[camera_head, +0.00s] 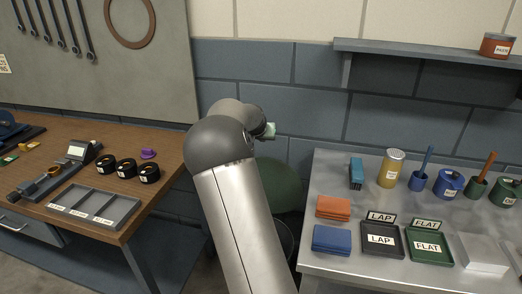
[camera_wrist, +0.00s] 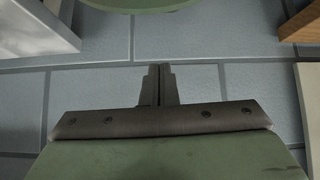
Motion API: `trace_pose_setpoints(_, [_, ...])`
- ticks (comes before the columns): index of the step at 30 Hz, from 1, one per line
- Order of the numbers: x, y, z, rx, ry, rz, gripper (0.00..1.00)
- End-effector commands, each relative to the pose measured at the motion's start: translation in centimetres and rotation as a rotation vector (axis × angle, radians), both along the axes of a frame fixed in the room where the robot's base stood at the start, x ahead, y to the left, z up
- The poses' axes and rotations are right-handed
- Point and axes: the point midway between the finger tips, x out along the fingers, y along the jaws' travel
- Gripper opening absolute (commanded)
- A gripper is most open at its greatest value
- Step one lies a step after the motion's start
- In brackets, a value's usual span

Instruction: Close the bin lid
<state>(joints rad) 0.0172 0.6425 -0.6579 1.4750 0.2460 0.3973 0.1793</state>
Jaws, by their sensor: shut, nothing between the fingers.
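The bin lid (camera_head: 283,184) is a dark green rounded panel. In the head view it stands raised behind my arm, in the gap between the two tables, and my arm hides its left part. Below it, part of the dark bin (camera_head: 287,238) shows. In the wrist view a green curved edge, apparently the lid (camera_wrist: 135,4), shows at the top. My gripper (camera_wrist: 160,70) is shut and empty there, with the green edge apart from its fingertips in the picture. In the head view my arm hides the fingers.
A wooden workbench (camera_head: 150,196) with a grey tray and black rings stands left. A metal table (camera_head: 322,180) with trays, pads and cans stands right, close to the bin. A shelf (camera_head: 425,50) juts from the blue block wall behind.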

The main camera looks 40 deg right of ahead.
Motion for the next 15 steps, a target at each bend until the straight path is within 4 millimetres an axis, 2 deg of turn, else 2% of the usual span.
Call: trace_pose_setpoints(15, [4.1,-4.6,-6.5,0.003,0.005,0.000,0.00])
